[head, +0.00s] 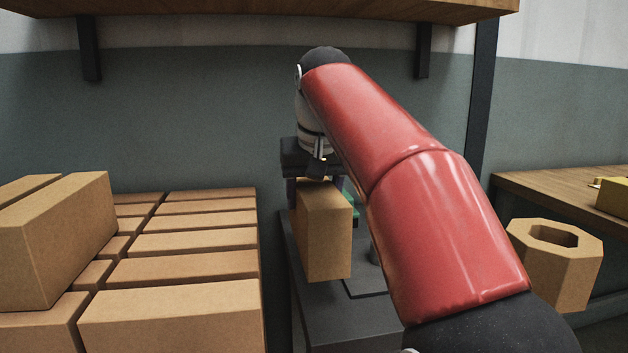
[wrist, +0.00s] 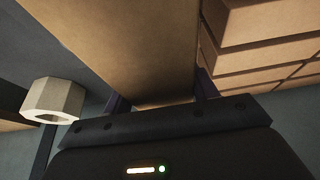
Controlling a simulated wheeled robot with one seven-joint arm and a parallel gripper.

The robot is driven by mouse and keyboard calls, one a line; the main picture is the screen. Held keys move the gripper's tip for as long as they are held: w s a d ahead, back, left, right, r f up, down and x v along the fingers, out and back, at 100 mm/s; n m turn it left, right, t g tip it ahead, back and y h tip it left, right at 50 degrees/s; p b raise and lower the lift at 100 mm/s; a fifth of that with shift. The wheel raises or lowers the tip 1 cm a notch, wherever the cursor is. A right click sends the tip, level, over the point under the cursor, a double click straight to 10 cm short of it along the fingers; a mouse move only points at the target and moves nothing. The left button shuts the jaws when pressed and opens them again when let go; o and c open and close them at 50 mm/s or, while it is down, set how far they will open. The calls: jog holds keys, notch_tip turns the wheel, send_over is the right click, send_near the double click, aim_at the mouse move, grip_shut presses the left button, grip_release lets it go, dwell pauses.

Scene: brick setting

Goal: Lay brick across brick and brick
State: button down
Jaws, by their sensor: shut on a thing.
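In the wrist view the same brick (wrist: 140,45) fills the middle, between the two fingers of my gripper (wrist: 160,102). To the left in the head view, several tan bricks (head: 185,268) lie in neat rows with narrow gaps. Two more bricks rest on top at the far left, the nearer one (head: 70,240) lying across bricks below. The rows also show at upper right in the wrist view (wrist: 260,25).
A dark grey surface (head: 325,325) lies below the held brick, with a green item (head: 355,213) partly hidden behind it. A tan octagonal ring block (head: 560,262) stands at right beside a wooden bench (head: 540,187). A wooden shelf (head: 270,12) hangs overhead.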

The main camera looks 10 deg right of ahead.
jog(key=shift+f+b, duration=0.9)
jog(key=shift+f, duration=1.5)
jog(key=shift+f, duration=0.1)
jog(key=shift+c, duration=2.2)
grip_release()
jog(key=shift+f, duration=0.1)
